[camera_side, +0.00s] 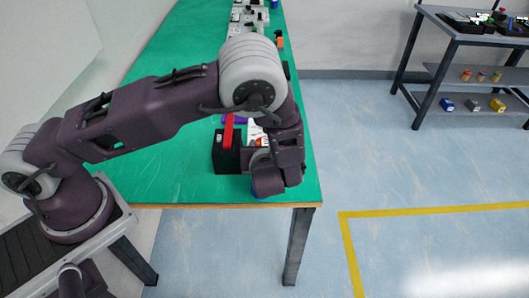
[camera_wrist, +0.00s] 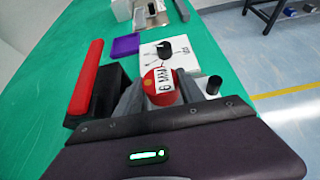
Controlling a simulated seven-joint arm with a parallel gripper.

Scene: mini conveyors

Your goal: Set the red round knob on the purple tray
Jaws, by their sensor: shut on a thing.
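The red round knob (camera_wrist: 158,86), with a white label band, sits between the two grey fingers of my gripper (camera_wrist: 160,90) in the wrist view. My gripper is shut on it. The purple tray (camera_wrist: 125,45) lies flat on the green table, beyond the knob and a little to the left, apart from it. It looks empty. In the side view my wrist hides most of my gripper, and only a sliver of the purple tray (camera_side: 240,119) shows behind the arm.
A black box (camera_wrist: 110,92) with a long red bar (camera_wrist: 87,76) stands just left of my gripper. A white panel (camera_wrist: 183,47) with a black knob (camera_wrist: 164,50) lies beyond the red knob, right of the tray. The green table (camera_side: 180,170) is clear at the left.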

